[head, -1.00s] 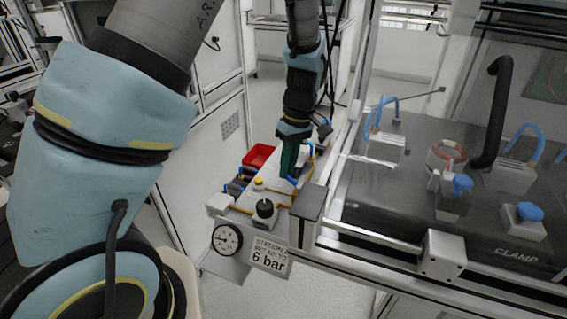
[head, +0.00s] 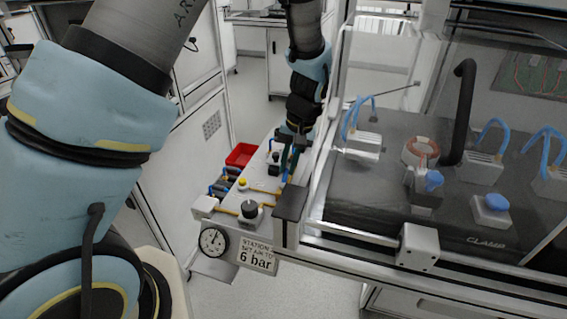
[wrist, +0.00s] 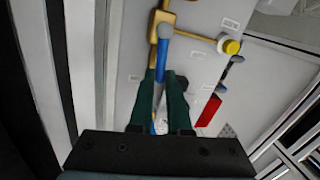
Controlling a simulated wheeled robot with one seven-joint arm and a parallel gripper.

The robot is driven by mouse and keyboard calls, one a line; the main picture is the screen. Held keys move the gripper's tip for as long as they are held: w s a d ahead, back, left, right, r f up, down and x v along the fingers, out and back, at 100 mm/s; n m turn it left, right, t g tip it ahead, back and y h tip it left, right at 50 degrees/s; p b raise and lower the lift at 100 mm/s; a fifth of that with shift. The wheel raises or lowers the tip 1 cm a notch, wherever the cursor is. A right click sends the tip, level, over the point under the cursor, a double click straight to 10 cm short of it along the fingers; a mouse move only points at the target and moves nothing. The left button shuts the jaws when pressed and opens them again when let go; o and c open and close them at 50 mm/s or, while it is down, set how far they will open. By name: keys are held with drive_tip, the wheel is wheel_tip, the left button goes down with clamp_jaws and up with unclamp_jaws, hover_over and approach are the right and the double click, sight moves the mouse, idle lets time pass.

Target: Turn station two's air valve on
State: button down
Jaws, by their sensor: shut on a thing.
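The air panel (head: 262,190) is a pale board with brass pipes, seen left of centre in the head view. In the wrist view a blue valve lever (wrist: 163,50) runs from a brass fitting (wrist: 162,18) down between my green fingers. My gripper (wrist: 164,78) is shut on this lever; the fingers hide part of it. In the head view my gripper (head: 288,158) is at the panel's far right side, and the lever is hard to make out there. A yellow knob (wrist: 231,46) sits on the pipe to the lever's right. The station number on the sign (head: 257,254) is hard to read.
A pressure gauge (head: 213,240) and a black knob (head: 250,209) are at the panel's near end. A red bin (head: 241,154) is beside its far left. A clear-walled bench with a clamp fixture (head: 491,210) stands close on the right. Grey floor is open beyond the panel.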

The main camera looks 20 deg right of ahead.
drive_tip(key=shift+s+d+m, duration=0.3)
drive_tip(key=shift+d+m, duration=0.05)
drive_tip(key=shift+m, duration=0.55)
drive_tip(key=c, duration=0.9)
unclamp_jaws()
drive_tip(key=shift+o, duration=0.2)
wheel_tip(320, 180, up, 10)
drive_tip(key=b, duration=0.1)
